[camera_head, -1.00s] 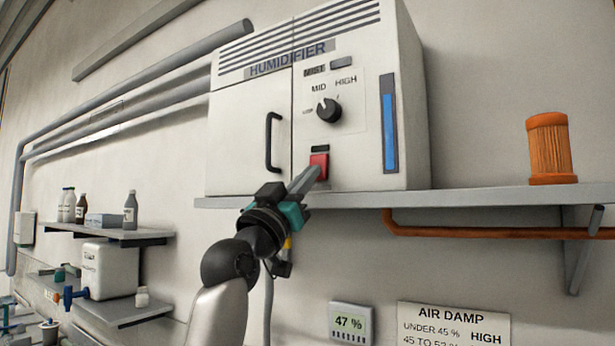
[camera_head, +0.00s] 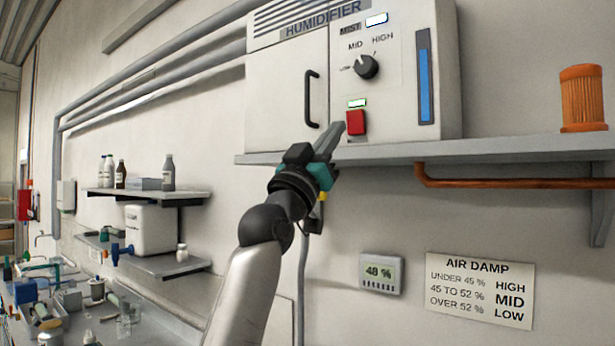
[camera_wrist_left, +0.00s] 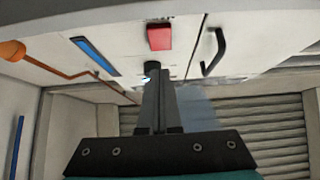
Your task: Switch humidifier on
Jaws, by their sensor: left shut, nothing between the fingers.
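The white humidifier (camera_head: 288,85) stands on a wall shelf. Its red switch (camera_head: 356,122) is on the front, with a lit pale-green lamp (camera_head: 356,103) above it. The MIST lamp (camera_head: 377,20) glows white-blue. A black knob (camera_head: 367,67) sits under the LOW, MID and HIGH marks; its exact setting is hard to read. My left gripper (camera_head: 338,129) is shut and empty, its tips just left of the switch and slightly below its middle. The left wrist view shows the red switch (camera_wrist_left: 159,37) clear beyond the shut fingertips (camera_wrist_left: 159,76). My right gripper is not in view.
The grey shelf (camera_head: 480,150) runs under the humidifier, with an orange filter (camera_head: 583,98) at its right. A wall meter (camera_head: 381,273) reads 48 %. An AIR DAMP sign (camera_head: 480,290) gives HIGH under 45 %, MID 45 to 52 %, LOW over 52 %. Stocked shelves (camera_head: 145,195) are at left.

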